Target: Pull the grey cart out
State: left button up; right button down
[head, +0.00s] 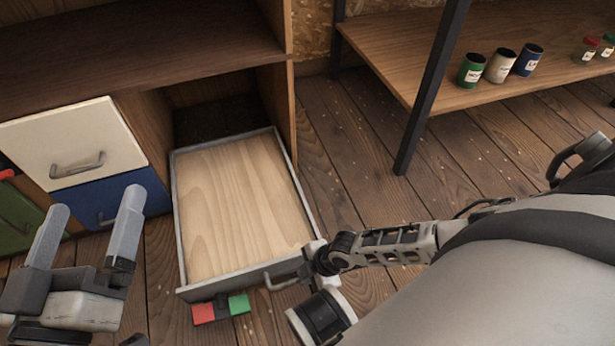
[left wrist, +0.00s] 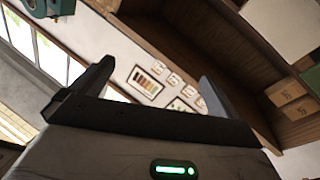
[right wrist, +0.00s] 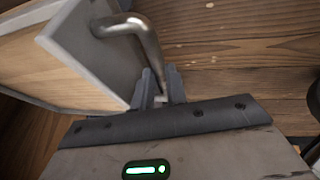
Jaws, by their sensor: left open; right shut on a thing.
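The grey cart (head: 183,225) is a low grey-walled box with a bare wooden floor. It stands mostly out of the bottom opening of the wooden cabinet, with its rear end at the opening. My right gripper (head: 318,258) is shut on the cart's metal handle (head: 283,281) at the front. The right wrist view shows the handle (right wrist: 146,38) running down between the fingers (right wrist: 160,90) of that gripper. My left gripper (head: 88,228) is open and empty, left of the cart and in front of the drawers. The left wrist view shows nothing between its fingers (left wrist: 150,85).
A white drawer (head: 75,135), a blue drawer (head: 105,200) and a green drawer (head: 18,215) are left of the cart. A red block (head: 203,314) and a green block (head: 239,304) show below its front. A shelf (head: 400,50) with cans stands at the right. Floor between is clear.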

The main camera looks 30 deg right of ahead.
jog(key=c, duration=1.4)
grip_release()
jog(key=shift+s+d+r, duration=0.1)
jog(key=shift+r, duration=0.2)
pick_arm(q)
jog(key=shift+s+a+f+g+y+p, duration=0.3)
jog(key=shift+f+g+y+p, duration=0.4)
jog(key=shift+p, duration=0.75)
jog(key=shift+s+a+f+g+y+p, duration=0.15)
jog(key=shift+s+f+g+y+p, duration=0.35)
jog(key=shift+f+p, duration=0.75)
jog(key=shift+s+a+f+g+y+p, duration=0.25)
jog(key=shift+f+g+y+p, duration=0.35)
jog(key=shift+p, duration=1.1)
pick_arm(e)
jog(key=v, duration=1.5)
pick_arm(q)
jog(key=shift+r, duration=0.15)
pick_arm(e)
jog(key=shift+d+r, duration=0.1)
jog(key=shift+r, duration=0.05)
